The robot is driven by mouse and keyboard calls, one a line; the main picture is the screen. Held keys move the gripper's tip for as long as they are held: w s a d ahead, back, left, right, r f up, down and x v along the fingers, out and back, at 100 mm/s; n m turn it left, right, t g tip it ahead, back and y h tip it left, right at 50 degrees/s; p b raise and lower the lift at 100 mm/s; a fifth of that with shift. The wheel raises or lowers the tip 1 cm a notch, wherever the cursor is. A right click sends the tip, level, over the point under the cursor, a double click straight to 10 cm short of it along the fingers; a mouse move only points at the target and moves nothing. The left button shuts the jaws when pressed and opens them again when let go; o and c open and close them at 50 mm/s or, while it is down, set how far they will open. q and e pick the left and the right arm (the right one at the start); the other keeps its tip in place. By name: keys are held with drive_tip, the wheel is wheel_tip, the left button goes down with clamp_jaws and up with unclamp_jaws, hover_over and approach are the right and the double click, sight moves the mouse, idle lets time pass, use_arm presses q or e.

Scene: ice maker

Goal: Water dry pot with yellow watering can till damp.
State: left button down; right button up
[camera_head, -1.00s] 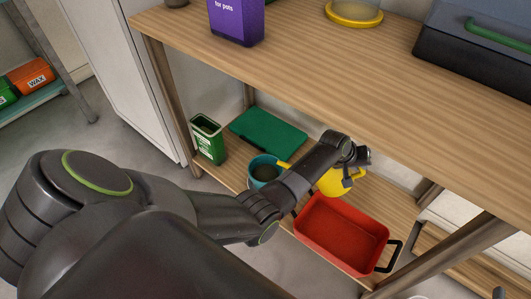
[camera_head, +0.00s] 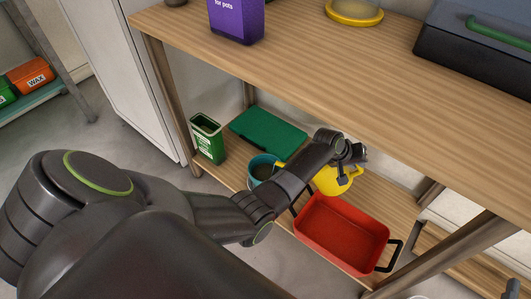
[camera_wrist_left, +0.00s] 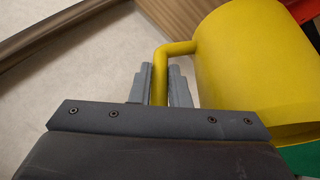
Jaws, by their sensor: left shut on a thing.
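My left gripper (camera_head: 351,156) is shut on the handle of the yellow watering can (camera_head: 336,182), over the lower shelf. In the left wrist view, the jaws (camera_wrist_left: 160,84) close on the handle, with the yellow can body (camera_wrist_left: 255,70) to the right. A teal pot (camera_head: 254,175) with dark contents stands on the lower shelf, left of my forearm. A small yellow part, likely the can's spout, shows at the pot's right rim. My forearm hides the stretch between spout and can. I cannot see any water flow. My right gripper cannot be made out.
A red tray (camera_head: 341,232) with black handles lies in front of the can. A green flat item (camera_head: 268,131) and a green bin (camera_head: 208,139) are behind and left of the pot. The wooden tabletop (camera_head: 330,70) overhangs the lower shelf.

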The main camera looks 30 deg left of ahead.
use_arm(q)
drive_tip(key=shift+s+a+r+h, duration=0.1)
drive_tip(key=shift+a+r+h, duration=0.25)
drive_tip(key=shift+a, duration=0.2)
use_arm(e)
drive_tip(key=shift+r+t, duration=0.8)
drive_tip(key=shift+r, duration=0.35)
idle(2.5)
